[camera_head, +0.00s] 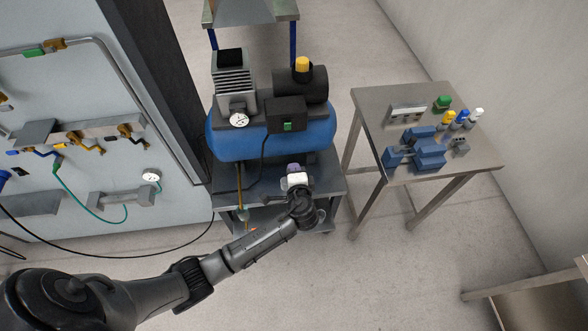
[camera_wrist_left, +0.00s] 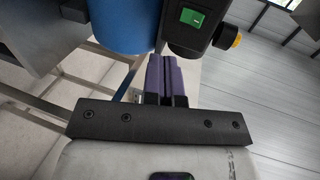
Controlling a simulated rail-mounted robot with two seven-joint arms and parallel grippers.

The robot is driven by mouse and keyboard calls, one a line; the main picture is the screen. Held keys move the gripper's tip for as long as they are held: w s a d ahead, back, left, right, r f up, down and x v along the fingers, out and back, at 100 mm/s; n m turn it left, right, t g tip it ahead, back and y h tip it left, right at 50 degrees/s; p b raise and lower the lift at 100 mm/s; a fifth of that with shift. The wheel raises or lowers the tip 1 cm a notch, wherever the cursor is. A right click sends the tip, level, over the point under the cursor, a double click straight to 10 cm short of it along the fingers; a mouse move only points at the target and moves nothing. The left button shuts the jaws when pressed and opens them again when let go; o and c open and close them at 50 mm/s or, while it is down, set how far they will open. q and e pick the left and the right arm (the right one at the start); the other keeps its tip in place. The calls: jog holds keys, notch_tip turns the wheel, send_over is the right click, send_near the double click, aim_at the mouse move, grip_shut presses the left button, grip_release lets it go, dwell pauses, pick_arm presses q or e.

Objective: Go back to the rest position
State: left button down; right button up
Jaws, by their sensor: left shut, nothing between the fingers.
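My left gripper (camera_head: 295,170) reaches up from the lower left in the head view, in front of the blue air compressor (camera_head: 270,140). Its purple fingers (camera_wrist_left: 165,78) are together in the left wrist view, shut with nothing between them. The compressor's black box with a green switch (camera_wrist_left: 191,17) is close ahead in that view, with a gap visible in front of the fingertips. My right gripper does not show in either view.
A metal table (camera_head: 469,163) with blue blocks and several coloured fittings stands at the right. A wall panel (camera_head: 165,206) with pipes, valves and hoses is at the left. Another table edge (camera_head: 525,287) shows at the lower right. Floor between them is clear.

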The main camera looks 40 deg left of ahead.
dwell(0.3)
pick_arm(q)
jog(key=s+d+r+n+g+h, duration=0.1)
jog(key=s+d+r+n+h, duration=0.25)
jog(key=s+h, duration=0.2)
jog(key=s+d+r+n+g+h, duration=0.1)
jog(key=s+d+r+n+h, duration=0.25)
jog(key=s, duration=0.25)
jog(key=s+f+g+h, duration=0.15)
jog(key=s+f, duration=0.25)
jog(key=s, duration=0.6)
jog(key=s+f+g, duration=0.3)
jog(key=s+f, duration=0.1)
jog(key=s, duration=0.6)
notch_tip(320, 180, up, 22)
jog(key=p, duration=2.2)
jog(key=shift+d, duration=0.2)
